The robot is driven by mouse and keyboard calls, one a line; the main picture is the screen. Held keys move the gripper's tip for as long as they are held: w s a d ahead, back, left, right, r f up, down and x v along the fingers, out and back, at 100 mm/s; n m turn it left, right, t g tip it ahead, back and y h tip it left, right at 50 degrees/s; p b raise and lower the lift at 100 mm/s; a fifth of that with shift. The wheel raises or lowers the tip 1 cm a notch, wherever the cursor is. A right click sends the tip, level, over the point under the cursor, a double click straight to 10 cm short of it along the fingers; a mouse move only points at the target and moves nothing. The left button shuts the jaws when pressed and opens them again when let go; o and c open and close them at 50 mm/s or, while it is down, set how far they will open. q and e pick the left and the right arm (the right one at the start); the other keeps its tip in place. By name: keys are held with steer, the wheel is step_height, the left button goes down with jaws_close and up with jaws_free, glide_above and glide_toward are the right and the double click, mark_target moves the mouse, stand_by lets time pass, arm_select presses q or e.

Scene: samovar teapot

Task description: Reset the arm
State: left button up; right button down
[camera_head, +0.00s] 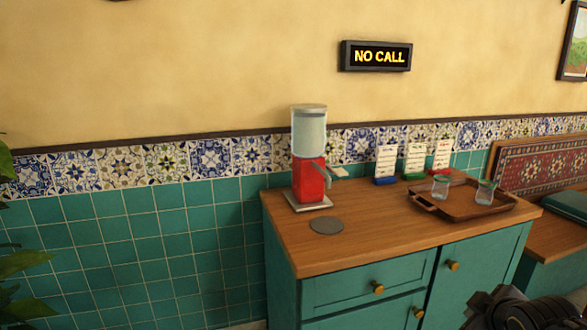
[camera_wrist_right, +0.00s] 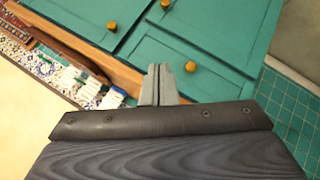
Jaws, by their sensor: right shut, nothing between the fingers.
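My right gripper (camera_wrist_right: 158,84) shows in the right wrist view with its two grey fingers pressed together and nothing between them. It is in front of the teal cabinet (camera_wrist_right: 213,35), near the gold knobs. In the head view, part of my right arm (camera_head: 510,308) is at the bottom right, in front of the cabinet and below its wooden top (camera_head: 375,240). The fingertips cannot be made out there. My left gripper is in neither view.
On the cabinet stand a red dispenser (camera_head: 309,180) with a clear tank, a grey disc (camera_head: 327,226), several cards on coloured stands, and a wooden tray (camera_head: 455,212) with two glasses. A "NO CALL" sign (camera_head: 376,56) hangs above. A bench (camera_head: 540,165) is at right.

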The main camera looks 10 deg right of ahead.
steer(key=s+a+f+m+g+y, duration=0.2)
steer(key=s+a+m+y, duration=0.15)
steer(key=s+a, duration=0.5)
steer(key=s+a+f+m+g+y, duration=0.1)
steer(key=s+a+f+m+y, duration=0.25)
steer(key=s+a, duration=0.55)
step_height(320, 180, up, 21)
steer(key=a+p, duration=0.1)
steer(key=p, duration=1.9)
steer(key=shift+w+a+m+g+p, duration=0.25)
steer(key=shift+a+m+g+p, duration=0.05)
steer(key=shift+m+p, duration=0.1)
